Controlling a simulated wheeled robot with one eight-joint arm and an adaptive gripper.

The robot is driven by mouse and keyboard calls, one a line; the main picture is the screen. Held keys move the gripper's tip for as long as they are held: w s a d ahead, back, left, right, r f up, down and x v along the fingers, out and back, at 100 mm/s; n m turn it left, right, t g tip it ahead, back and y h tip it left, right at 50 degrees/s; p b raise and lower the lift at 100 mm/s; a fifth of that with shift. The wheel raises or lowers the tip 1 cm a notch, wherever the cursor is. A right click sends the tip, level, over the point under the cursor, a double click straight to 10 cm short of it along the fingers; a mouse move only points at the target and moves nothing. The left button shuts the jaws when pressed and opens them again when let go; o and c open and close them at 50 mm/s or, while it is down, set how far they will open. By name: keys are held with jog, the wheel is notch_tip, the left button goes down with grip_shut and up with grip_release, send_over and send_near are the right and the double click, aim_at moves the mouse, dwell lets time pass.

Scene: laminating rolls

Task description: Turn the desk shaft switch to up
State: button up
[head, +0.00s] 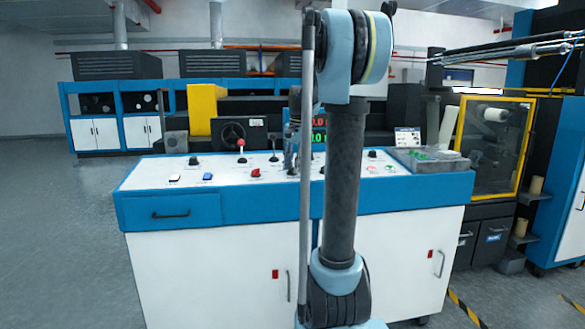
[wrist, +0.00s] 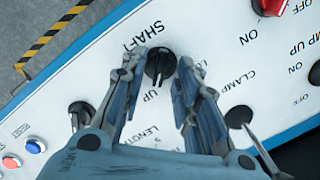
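The shaft switch (wrist: 160,66) is a round black knob on the white desk panel in the wrist view. The word SHAFT is printed above it in that view and UP just below it. Its ridge runs roughly up and down in the picture; I cannot tell which position it is set to. My gripper (wrist: 158,68) is open, with one finger on each side of the knob and narrow gaps that seem to separate them from it. In the head view my gripper (head: 291,158) is low over the desk (head: 400,189), partly behind my arm, and the switch cannot be made out.
A red knob (wrist: 270,6) and a black knob (wrist: 238,117) labelled for clamps are nearby in the wrist view. Another black knob (wrist: 81,110) is at left, beside small blue and red buttons. A red-topped lever (head: 241,147) rises from the desk left of my gripper.

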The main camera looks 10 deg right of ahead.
notch_tip(320, 180, up, 12)
jog(key=d, duration=0.1)
jog(key=shift+s+f, duration=0.25)
jog(key=shift+s, duration=0.2)
jog(key=s+a+f+n+t+h, duration=0.1)
jog(key=s+f+n, duration=0.8)
jog(key=s+f, duration=2.3)
jog(key=shift+s+a+f, duration=0.3)
jog(key=shift+s+f, duration=0.05)
jog(key=shift+s, duration=0.9)
jog(key=shift+s, duration=0.1)
